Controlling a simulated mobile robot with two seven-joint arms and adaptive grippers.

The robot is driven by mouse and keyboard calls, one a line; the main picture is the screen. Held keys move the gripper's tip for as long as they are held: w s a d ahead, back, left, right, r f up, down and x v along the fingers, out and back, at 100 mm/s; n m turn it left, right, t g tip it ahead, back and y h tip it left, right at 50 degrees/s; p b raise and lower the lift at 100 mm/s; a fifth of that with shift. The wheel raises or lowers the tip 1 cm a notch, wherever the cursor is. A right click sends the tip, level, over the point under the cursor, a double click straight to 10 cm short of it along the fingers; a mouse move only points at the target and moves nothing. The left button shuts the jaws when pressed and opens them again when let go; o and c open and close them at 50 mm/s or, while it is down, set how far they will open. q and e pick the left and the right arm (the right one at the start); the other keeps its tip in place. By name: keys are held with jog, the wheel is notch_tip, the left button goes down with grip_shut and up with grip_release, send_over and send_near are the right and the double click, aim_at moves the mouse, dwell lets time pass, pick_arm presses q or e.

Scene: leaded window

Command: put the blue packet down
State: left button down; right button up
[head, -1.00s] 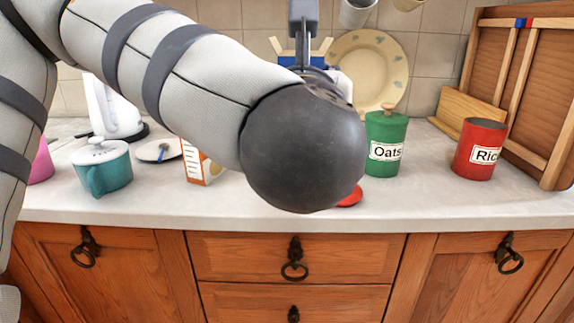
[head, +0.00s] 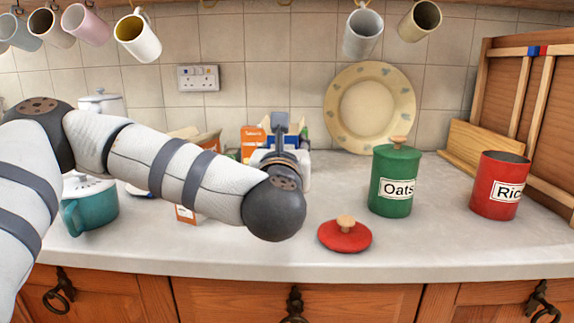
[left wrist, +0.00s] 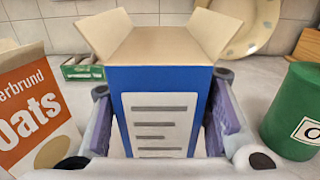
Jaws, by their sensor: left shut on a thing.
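The blue packet (left wrist: 160,84) fills the middle of the left wrist view. It is an upright box with a pale label and open cardboard flaps. My left gripper (left wrist: 160,105) is shut on it, a finger along each side. In the head view the gripper (head: 287,160) is over the back of the counter (head: 420,240), and my arm hides nearly all of the packet. The packet's base is hidden, so I cannot tell whether it touches the counter. My right gripper is not in view.
An orange oats box (left wrist: 30,115) stands left of the packet, a green crate (left wrist: 82,68) behind it. A green canister (head: 396,180), a red canister (head: 499,185) and a red lid (head: 344,235) are to the right. A teal pot (head: 90,205) is left; mugs (head: 138,37) hang above.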

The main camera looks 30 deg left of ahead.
pick_arm(q)
jog(key=shift+d+f, duration=0.1)
jog(key=shift+f, duration=1.1)
jog(key=shift+f, duration=0.25)
jog(key=c, duration=0.9)
grip_release()
jog(key=shift+r, duration=0.15)
